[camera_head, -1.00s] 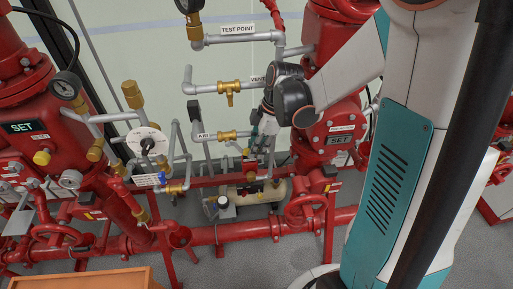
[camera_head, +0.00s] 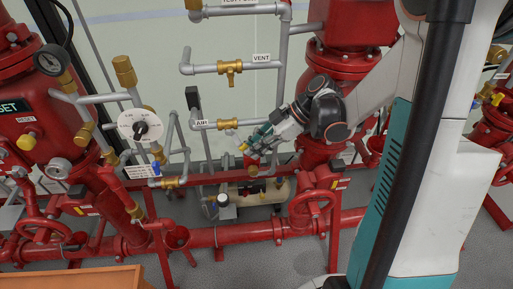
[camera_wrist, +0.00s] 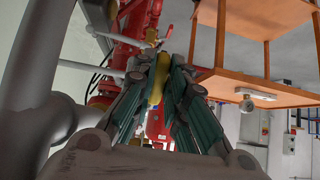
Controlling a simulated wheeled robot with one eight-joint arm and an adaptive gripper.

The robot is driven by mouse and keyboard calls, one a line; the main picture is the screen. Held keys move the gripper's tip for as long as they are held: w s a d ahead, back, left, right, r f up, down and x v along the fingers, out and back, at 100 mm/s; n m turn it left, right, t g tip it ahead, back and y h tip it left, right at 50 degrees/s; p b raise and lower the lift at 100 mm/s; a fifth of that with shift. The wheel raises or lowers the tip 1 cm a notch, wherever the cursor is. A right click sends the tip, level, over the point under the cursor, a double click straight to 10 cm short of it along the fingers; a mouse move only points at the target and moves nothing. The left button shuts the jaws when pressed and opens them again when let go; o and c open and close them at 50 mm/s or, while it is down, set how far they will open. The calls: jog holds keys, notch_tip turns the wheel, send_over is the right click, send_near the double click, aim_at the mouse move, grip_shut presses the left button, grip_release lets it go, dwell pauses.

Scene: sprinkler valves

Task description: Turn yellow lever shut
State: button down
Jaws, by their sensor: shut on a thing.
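The yellow lever (camera_wrist: 156,82) sits between the fingers of my gripper (camera_wrist: 162,66) in the wrist view. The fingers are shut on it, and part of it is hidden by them. In the head view, my gripper (camera_head: 249,145) reaches in from the right at the low pipework. A small yellow bit of the lever (camera_head: 243,147) shows at its fingertips. The lever's joint with its valve is too small to make out.
A grey pipe with the AIR label (camera_head: 202,123) and a brass valve (camera_head: 228,124) runs just above my gripper. The VENT pipe (camera_head: 247,65) is higher. Red pipes (camera_head: 250,232) and a red handwheel (camera_head: 311,208) lie below. An orange shelf (camera_wrist: 262,85) stands right in the wrist view.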

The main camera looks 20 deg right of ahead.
jog(key=c, duration=1.6)
grip_release()
notch_tip(320, 180, up, 10)
jog(key=shift+f, duration=0.1)
